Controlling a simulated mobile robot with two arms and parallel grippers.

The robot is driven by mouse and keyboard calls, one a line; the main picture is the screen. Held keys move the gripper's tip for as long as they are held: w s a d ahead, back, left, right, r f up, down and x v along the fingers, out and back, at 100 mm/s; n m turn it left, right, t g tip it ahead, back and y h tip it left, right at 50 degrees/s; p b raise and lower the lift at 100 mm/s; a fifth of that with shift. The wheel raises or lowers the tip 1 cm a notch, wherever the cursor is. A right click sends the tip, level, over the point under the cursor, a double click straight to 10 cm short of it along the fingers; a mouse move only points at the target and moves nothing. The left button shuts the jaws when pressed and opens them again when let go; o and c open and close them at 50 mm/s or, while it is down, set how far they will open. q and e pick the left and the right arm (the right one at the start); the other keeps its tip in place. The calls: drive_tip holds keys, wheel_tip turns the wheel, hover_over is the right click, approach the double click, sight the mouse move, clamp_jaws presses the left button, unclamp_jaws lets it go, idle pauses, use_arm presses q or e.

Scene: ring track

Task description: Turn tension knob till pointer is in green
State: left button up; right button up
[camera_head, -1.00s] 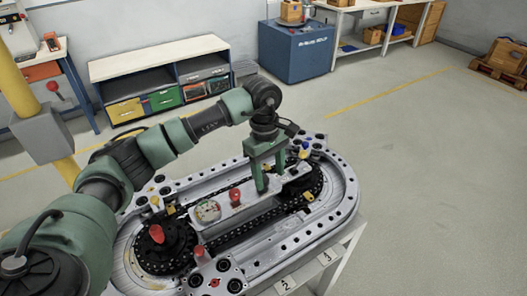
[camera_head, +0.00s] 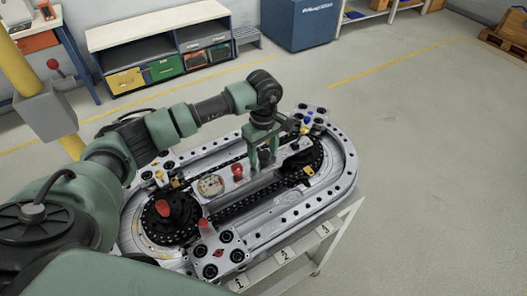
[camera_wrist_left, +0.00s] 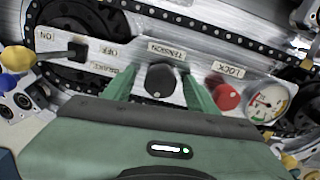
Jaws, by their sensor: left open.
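The black tension knob (camera_wrist_left: 160,80) sits on the light control plate (camera_wrist_left: 215,75), below the TENSION label in the left wrist view. My left gripper (camera_wrist_left: 160,92) is open, with one finger on each side of the knob; I cannot tell whether they touch it. In the head view the left gripper (camera_head: 263,164) reaches down over the ring track, and its fingers hide the knob. The round gauge (camera_wrist_left: 268,102) shows red and green zones at the right; it also shows in the head view (camera_head: 211,186). Its pointer is too small to read surely. My right gripper is out of view.
A red lock knob (camera_wrist_left: 226,97) stands between the tension knob and gauge, close to one finger. A black switch (camera_wrist_left: 76,52) marked ON and OFF is at the left. Chain and sprockets (camera_head: 168,214) surround the plate. Open floor (camera_head: 430,180) lies to the right.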

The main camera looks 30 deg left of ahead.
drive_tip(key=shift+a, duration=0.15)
use_arm(q)
clamp_jaws()
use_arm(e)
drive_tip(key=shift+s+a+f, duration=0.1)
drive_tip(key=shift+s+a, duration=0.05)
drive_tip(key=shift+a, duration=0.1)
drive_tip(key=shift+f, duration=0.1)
